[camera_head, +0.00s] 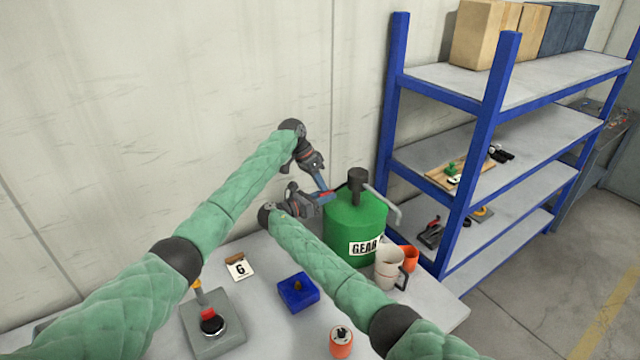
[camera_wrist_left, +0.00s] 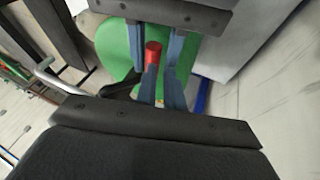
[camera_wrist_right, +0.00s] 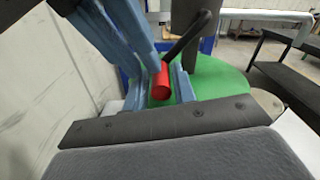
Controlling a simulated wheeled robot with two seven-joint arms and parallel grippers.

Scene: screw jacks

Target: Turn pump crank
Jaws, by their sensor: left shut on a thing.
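A green drum (camera_head: 355,226) labelled "GEAR" stands on the table with a black pump (camera_head: 357,187) and a bent grey spout (camera_head: 392,204) on top. The pump's crank has a dark arm (camera_wrist_right: 187,37) and a red handle (camera_wrist_right: 161,82), also seen in the left wrist view (camera_wrist_left: 153,52). My left gripper (camera_head: 324,186) reaches down from above and is shut on the red handle. My right gripper (camera_head: 326,197) comes from the side; its fingers straddle the handle with a gap between them. The fingers of both grippers are very close together.
A blue box (camera_head: 298,291), a "G" card (camera_head: 239,268), a grey lever box (camera_head: 214,326) and an orange container (camera_head: 341,341) share the table. A blue-framed shelf (camera_head: 490,130) stands right; a wall is behind.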

